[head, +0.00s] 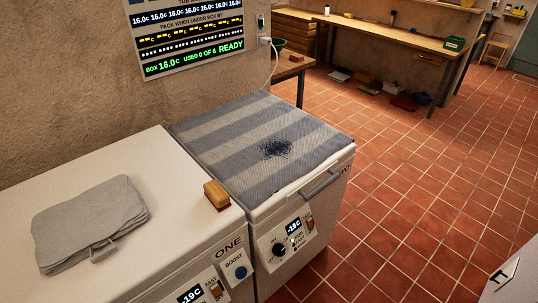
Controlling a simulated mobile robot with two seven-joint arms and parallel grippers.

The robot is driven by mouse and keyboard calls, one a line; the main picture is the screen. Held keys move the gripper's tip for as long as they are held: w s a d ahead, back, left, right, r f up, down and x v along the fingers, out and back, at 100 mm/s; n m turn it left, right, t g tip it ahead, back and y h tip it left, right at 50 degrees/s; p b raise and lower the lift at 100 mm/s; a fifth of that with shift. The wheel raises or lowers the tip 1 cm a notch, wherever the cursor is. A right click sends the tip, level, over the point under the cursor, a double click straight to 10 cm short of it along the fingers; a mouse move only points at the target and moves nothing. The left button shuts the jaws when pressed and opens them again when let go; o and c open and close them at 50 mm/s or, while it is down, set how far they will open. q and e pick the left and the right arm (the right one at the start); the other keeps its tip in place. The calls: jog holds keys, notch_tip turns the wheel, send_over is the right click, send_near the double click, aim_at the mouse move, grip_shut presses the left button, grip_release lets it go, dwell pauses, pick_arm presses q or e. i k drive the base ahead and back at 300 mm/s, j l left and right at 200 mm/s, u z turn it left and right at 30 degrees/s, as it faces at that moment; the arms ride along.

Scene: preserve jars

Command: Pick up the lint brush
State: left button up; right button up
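The lint brush appears to be the small block (216,195) with a tan wooden top and a reddish-brown underside. It lies on the white lid of the left chest freezer (150,160), near the lid's right edge, close to the gap between the two freezers. Nothing touches or covers it. A patch of dark blue lint or crumbs (275,148) is spread on the grey striped cloth (215,130) over the right freezer's lid. Neither of my grippers can be made out in the head view.
A folded grey cloth (90,222) lies on the left freezer. The right freezer (300,215) has a front handle (322,184). A display panel (187,35) hangs on the wall. A workbench (405,38) stands behind. The tiled floor (420,190) at right is largely clear.

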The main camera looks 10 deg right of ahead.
aim_at(220, 198)
jog(key=j+z, duration=0.2)
jog(key=z, duration=0.25)
jog(key=i+j+z, duration=0.1)
jog(key=z, duration=0.35)
jog(key=j+z, duration=0.3)
jog(key=z, duration=0.15)
jog(key=k, duration=0.05)
